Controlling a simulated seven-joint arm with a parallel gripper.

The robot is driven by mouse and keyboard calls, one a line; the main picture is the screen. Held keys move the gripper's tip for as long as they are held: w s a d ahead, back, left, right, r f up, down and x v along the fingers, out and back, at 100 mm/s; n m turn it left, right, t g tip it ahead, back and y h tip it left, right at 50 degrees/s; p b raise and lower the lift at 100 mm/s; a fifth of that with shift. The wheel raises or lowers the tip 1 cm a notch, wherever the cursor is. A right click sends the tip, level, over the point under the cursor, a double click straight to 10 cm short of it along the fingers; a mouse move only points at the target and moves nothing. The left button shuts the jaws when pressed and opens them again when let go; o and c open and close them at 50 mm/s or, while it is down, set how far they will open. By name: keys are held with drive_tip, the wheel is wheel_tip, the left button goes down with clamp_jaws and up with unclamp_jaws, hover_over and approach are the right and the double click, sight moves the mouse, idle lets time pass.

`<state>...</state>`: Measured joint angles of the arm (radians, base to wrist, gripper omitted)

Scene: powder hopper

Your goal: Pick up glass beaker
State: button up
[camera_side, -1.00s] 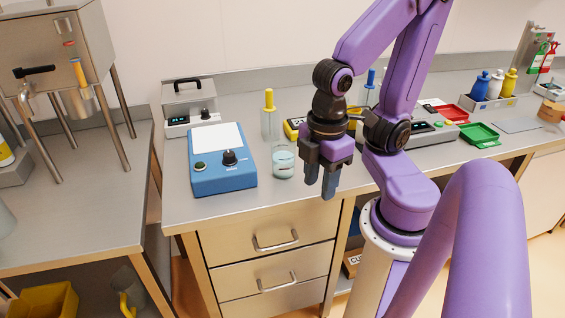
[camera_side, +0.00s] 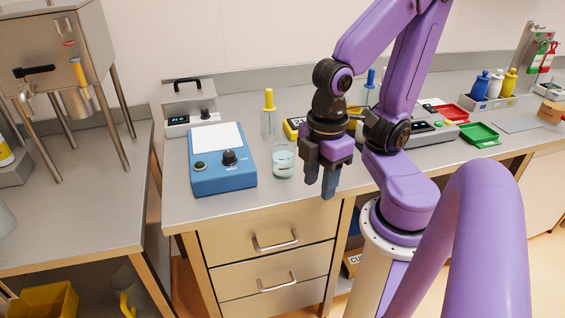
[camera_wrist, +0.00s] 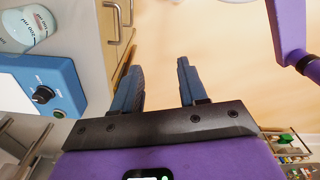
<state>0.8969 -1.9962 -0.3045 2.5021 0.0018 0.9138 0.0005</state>
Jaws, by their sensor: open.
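The glass beaker (camera_side: 284,161) stands upright on the steel bench, with pale bluish contents, right of the blue stirrer-like device. It also shows in the wrist view (camera_wrist: 30,28) at the upper left, with volume marks on its side. My gripper (camera_side: 321,190) points down near the bench's front edge, to the right of the beaker in the side view. In the wrist view my gripper (camera_wrist: 160,82) has its two fingers apart with nothing between them. The beaker is outside the fingers, off to the left.
The blue device (camera_side: 222,158) with a knob and white plate sits left of the beaker. A clear bottle with a yellow top (camera_side: 269,115) stands behind it. A grey balance-like box (camera_side: 190,105) is at the back left. Drawers (camera_side: 268,240) lie below the bench front.

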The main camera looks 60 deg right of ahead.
drive_tip(key=o, duration=1.1)
drive_tip(key=shift+c, duration=0.2)
drive_tip(key=n+t+h, duration=0.5)
drive_tip(key=n+h, duration=0.5)
drive_tip(key=h, duration=0.3)
approach(284, 145)
drive_tip(key=x, duration=0.8)
drive_tip(key=shift+d+f, duration=0.15)
drive_tip(key=shift+d, duration=0.15)
